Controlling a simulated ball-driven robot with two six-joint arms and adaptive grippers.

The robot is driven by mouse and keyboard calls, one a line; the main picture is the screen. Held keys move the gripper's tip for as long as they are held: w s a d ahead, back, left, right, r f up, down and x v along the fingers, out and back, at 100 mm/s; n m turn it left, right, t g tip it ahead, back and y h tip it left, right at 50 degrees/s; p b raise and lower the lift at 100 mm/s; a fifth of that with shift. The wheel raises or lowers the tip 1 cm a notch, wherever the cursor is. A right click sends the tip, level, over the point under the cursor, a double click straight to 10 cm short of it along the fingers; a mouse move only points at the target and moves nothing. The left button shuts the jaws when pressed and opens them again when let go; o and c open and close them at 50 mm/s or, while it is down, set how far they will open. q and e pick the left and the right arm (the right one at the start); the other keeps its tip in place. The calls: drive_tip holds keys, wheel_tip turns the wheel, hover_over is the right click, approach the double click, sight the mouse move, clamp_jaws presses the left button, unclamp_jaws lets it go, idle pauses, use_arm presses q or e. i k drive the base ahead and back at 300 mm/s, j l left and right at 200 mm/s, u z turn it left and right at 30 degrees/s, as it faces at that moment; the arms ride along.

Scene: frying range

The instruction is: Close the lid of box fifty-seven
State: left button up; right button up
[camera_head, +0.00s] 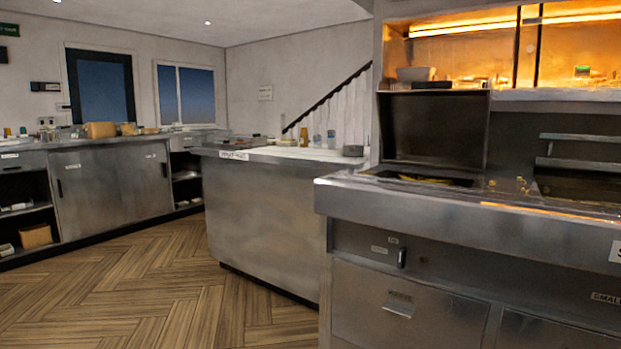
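I cannot make out any box marked fifty-seven, and no label with that number is legible. A dark upright panel (437,128) stands at the back of a sunken pan (420,179) on the steel frying range (480,222) at the right. It looks like a raised lid, but I cannot tell for certain. Something yellowish lies in the pan. Neither of my grippers is in view.
A steel counter (262,215) with small items on top stands in the middle. Steel cabinets (112,190) with brown packages (100,130) line the left wall. The wooden floor (130,285) at the front left is clear. A lit warming cabinet (580,55) is above the range.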

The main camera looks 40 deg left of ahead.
sight(127, 127)
drive_tip(key=i+j+u, duration=0.25)
drive_tip(key=j+u, duration=0.25)
drive_tip(key=j, duration=0.3)
drive_tip(key=i+j+u, duration=0.5)
drive_tip(key=j, duration=0.25)
drive_tip(key=i+j+u, duration=1.15)
drive_tip(key=i+u, duration=0.35)
drive_tip(key=i, duration=2.45)
drive_tip(key=i+j+z, duration=0.1)
drive_tip(key=i, duration=1.1)
drive_tip(key=i+j, duration=0.15)
drive_tip(key=i, duration=1.1)
